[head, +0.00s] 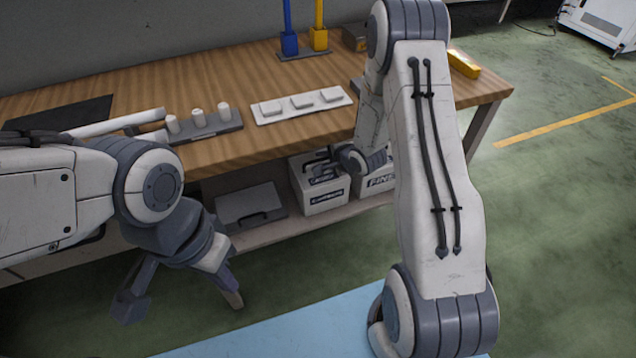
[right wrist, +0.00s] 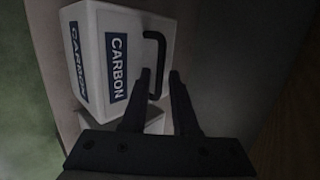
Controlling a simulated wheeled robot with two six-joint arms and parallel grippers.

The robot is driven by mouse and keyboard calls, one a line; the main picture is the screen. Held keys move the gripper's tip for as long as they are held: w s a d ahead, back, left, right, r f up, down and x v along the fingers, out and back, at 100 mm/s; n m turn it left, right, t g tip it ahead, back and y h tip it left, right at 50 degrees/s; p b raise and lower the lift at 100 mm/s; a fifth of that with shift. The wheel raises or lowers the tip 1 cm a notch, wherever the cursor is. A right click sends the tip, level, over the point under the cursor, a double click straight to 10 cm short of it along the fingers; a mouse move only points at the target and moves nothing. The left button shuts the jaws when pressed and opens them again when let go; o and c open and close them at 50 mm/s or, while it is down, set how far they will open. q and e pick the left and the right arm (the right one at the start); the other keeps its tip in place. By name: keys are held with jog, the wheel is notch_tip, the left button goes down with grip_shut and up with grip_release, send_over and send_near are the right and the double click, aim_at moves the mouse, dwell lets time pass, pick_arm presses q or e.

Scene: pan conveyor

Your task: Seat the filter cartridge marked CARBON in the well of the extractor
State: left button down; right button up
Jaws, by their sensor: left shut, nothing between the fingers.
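The white cartridge (head: 320,195) marked CARBON stands on the lower shelf under the bench. In the right wrist view, its label and black loop handle show on the white body (right wrist: 90,60). My right gripper (right wrist: 160,75) is open at the handle, with a gap between its fingers and the upright bar of the handle seen in that gap. In the head view, my right gripper (head: 322,166) is at the top of this cartridge, partly hidden. My left gripper (head: 237,300) is shut and empty, low in front of the bench. I cannot identify the extractor's well in these views.
A second white box (head: 380,183), marked FINE, stands close on the right, partly hidden by my right arm. A grey case (head: 249,205) lies to the left on the shelf (head: 270,236). The wooden benchtop (head: 250,140) overhangs them. Blocks and trays occupy the benchtop.

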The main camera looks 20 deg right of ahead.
jog(key=shift+x, duration=1.15)
grip_shut()
dwell(0.5)
